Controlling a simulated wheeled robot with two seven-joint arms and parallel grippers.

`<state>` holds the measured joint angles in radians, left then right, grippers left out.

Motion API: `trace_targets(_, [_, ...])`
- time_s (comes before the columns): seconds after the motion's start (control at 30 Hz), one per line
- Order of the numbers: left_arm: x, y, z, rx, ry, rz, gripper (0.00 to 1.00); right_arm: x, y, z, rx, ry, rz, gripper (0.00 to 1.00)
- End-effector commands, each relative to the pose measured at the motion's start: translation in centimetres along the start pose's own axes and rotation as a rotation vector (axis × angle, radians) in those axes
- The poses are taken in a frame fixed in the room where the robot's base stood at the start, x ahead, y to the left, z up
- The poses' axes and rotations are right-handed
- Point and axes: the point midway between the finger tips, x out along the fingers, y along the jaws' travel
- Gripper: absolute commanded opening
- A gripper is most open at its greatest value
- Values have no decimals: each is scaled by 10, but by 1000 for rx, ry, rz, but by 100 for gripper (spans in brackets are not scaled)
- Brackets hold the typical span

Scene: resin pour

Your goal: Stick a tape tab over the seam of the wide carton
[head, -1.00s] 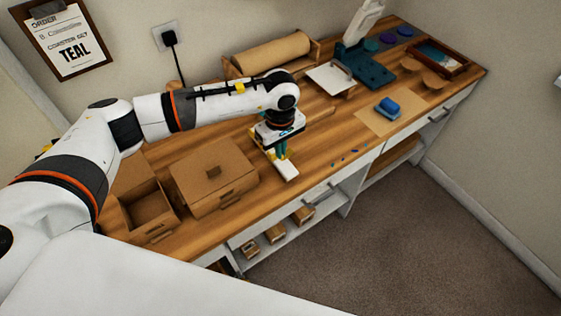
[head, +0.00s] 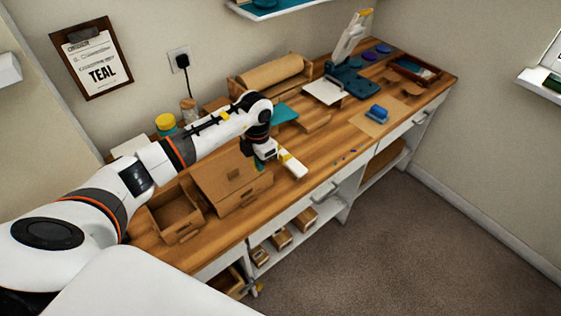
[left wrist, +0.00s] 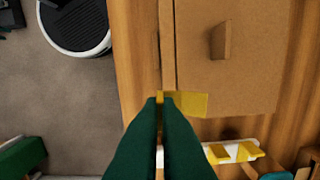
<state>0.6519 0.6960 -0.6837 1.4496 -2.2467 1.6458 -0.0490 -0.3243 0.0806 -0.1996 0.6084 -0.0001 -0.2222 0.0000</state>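The wide carton (head: 222,188), brown and closed, stands on the wooden bench left of centre, with a small raised piece on top. It fills the upper right of the left wrist view (left wrist: 250,75), where a line runs along its left side. My left gripper (head: 259,164) is at the carton's right end. In the left wrist view its green fingers (left wrist: 166,101) are shut on a yellow tape tab (left wrist: 192,103), which overlaps the carton's edge in the picture; contact cannot be told. The white tab holder (head: 292,164) with yellow tabs lies just right. My right gripper is not seen.
An open carton (head: 190,228) stands left of the wide one. A blue block (head: 377,113) on a brown sheet, a teal press (head: 350,80) and a paper roll (head: 272,74) are farther right and back. The front bench strip (head: 300,187) is mostly clear.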

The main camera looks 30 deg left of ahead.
Motion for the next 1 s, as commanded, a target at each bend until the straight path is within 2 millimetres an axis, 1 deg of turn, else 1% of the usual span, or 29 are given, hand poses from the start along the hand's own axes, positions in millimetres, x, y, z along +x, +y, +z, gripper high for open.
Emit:
trace_targets(0.03, [2, -4, 4, -37, -1, 0, 0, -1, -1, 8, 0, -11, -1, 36])
trace_targets(0.1, [3, -6, 6, -68, 1, 0, 0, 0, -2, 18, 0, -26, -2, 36])
trace_targets(0.2, [8, -7, 6, -79, 1, 0, 0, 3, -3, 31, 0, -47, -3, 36])
trace_targets(0.3, [16, -7, 6, -77, 1, 1, 0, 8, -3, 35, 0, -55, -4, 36])
trace_targets(0.6, [39, -6, 6, -75, 1, 0, 0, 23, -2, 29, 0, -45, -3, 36])
trace_targets(0.8, [41, -6, 6, -74, 1, 0, 0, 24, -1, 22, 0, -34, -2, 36])
trace_targets(1.0, [41, -6, 6, -73, 1, 0, 0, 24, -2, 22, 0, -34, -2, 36])
